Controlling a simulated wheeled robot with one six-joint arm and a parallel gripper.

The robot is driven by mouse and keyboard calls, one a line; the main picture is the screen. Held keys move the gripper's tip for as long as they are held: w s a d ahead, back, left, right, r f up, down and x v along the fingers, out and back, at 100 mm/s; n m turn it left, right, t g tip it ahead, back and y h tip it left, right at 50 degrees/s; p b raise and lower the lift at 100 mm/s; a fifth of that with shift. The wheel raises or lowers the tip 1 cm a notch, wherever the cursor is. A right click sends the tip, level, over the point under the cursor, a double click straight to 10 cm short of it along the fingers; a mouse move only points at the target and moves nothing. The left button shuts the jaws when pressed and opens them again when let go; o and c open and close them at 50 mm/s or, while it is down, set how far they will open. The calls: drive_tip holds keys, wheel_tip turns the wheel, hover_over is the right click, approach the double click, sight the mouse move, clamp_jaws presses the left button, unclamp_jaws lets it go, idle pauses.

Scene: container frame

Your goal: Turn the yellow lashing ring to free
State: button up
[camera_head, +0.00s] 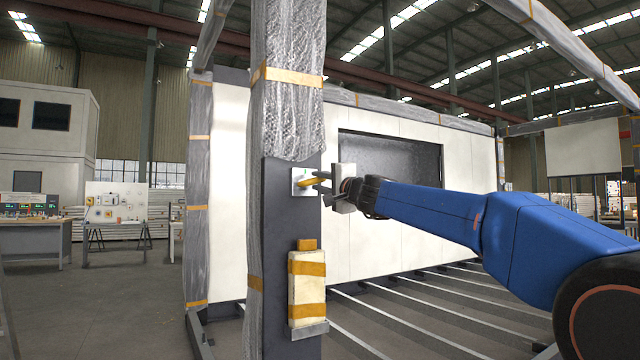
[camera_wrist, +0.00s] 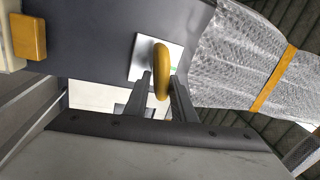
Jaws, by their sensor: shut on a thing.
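The yellow lashing ring (camera_head: 313,183) sits on a small pale square plate (camera_head: 299,174) on the dark column panel. In the wrist view the ring (camera_wrist: 162,70) stands out from its plate (camera_wrist: 140,62) and looks nearly edge-on. My gripper (camera_head: 322,181) reaches it from the right. In the wrist view the two dark fingers of my gripper (camera_wrist: 163,90) lie on either side of the ring and are shut on it. Part of the ring is hidden by the fingers in the head view.
A cream box with orange straps (camera_head: 306,285) hangs on the column below the ring. Bubble wrap (camera_head: 287,110) covers the column above the dark panel (camera_head: 276,230). Metal floor beams (camera_head: 400,310) run behind the column. Open floor (camera_head: 110,300) lies to the left.

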drive_tip(key=shift+s+r, duration=0.2)
drive_tip(key=shift+r, duration=0.25)
drive_tip(key=o, duration=0.8)
drive_tip(key=shift+f, duration=0.1)
drive_tip(key=shift+f, duration=0.2)
drive_tip(key=v, duration=1.7)
drive_tip(key=shift+d, duration=0.15)
drive_tip(key=shift+c, duration=0.3)
